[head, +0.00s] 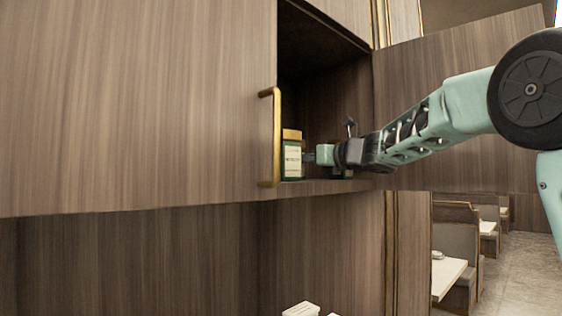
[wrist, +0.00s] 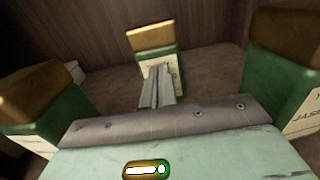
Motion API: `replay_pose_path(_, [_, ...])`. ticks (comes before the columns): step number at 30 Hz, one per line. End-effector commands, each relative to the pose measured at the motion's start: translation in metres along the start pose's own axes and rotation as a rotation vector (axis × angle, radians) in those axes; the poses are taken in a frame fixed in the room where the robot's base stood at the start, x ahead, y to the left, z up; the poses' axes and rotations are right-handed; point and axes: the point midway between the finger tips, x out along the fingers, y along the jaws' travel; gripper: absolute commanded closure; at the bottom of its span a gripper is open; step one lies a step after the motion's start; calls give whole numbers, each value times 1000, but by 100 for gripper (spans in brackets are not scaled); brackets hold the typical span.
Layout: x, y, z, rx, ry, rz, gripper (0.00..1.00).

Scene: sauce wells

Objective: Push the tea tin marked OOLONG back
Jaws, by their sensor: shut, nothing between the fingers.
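My gripper (head: 310,156) is shut and empty, reaching into the open cabinet. In the wrist view its fingers (wrist: 158,88) point at a green tin with a gold-brown lid (wrist: 154,50). The fingertips overlap that tin's pale label, so its word is hidden; I cannot tell whether they touch it. A second tin (wrist: 275,75) stands at the right, its label starting "JAS". A third tin (wrist: 45,100) stands at the left, its label mostly out of sight. In the head view one tin (head: 292,163) stands by the handle; its label is too small to read. I cannot tell which tin is OOLONG.
The cabinet's right door (head: 465,90) stands open behind my arm. A panel with a brass handle (head: 276,135) borders the opening at left. The shelf (head: 320,187) edge runs below the tins. Tins flank my gripper closely on both sides.

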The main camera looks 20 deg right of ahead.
Motion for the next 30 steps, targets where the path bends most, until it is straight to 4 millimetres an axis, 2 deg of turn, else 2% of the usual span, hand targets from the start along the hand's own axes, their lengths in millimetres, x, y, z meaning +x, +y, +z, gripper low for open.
replay_pose_path(26, [68,0,0,1,1,1,100])
replay_pose_path(30, [61,0,-1,-1,-1,-1,100])
